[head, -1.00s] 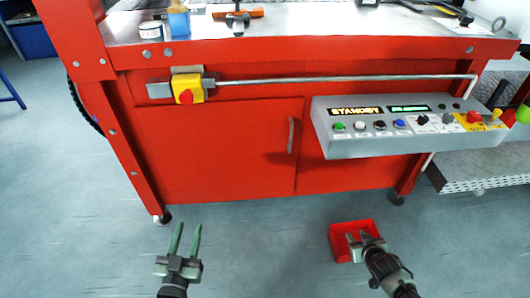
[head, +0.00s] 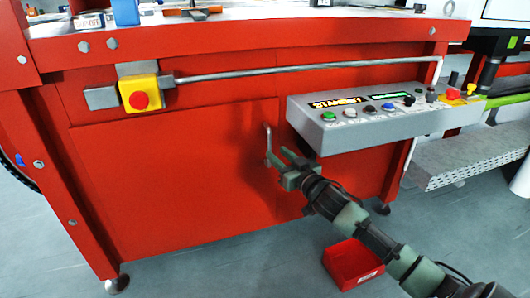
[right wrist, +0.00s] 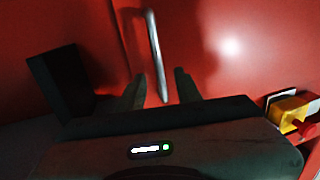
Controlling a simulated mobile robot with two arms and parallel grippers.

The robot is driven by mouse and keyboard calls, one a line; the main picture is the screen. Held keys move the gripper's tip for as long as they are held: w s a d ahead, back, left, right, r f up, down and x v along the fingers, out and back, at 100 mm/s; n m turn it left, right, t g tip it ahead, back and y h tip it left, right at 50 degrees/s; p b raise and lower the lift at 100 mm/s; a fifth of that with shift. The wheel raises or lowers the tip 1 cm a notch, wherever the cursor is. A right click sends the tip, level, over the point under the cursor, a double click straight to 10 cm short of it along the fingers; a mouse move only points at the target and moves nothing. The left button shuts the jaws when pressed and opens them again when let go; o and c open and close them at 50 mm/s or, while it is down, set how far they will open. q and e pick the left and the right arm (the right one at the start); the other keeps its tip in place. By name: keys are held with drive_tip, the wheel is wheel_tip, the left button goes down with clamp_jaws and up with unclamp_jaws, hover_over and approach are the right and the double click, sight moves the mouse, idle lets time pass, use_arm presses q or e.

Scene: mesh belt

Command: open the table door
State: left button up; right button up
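The table door (head: 190,180) is a red panel in the front of the red table, and it looks shut. Its handle (head: 268,146) is a thin grey vertical bar near the door's right edge. My right gripper (head: 282,166) is at the handle's lower part, just right of it in the head view. In the right wrist view the handle (right wrist: 155,58) stands upright, its lower end between the two spread fingers (right wrist: 157,90). The fingers look apart from the bar. My left gripper is not in view.
A grey control panel (head: 400,130) juts out just above and right of my right gripper. A yellow box with a red button (head: 140,97) and a long grey rail (head: 300,69) sit above the door. A red bin (head: 352,264) stands on the floor below my right arm.

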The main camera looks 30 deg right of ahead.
sight(270, 148)
drive_tip(key=shift+w+d+b, duration=0.2)
drive_tip(key=shift+w+b, duration=0.8)
drive_tip(key=shift+w, duration=2)
clamp_jaws()
drive_tip(key=shift+f, duration=0.1)
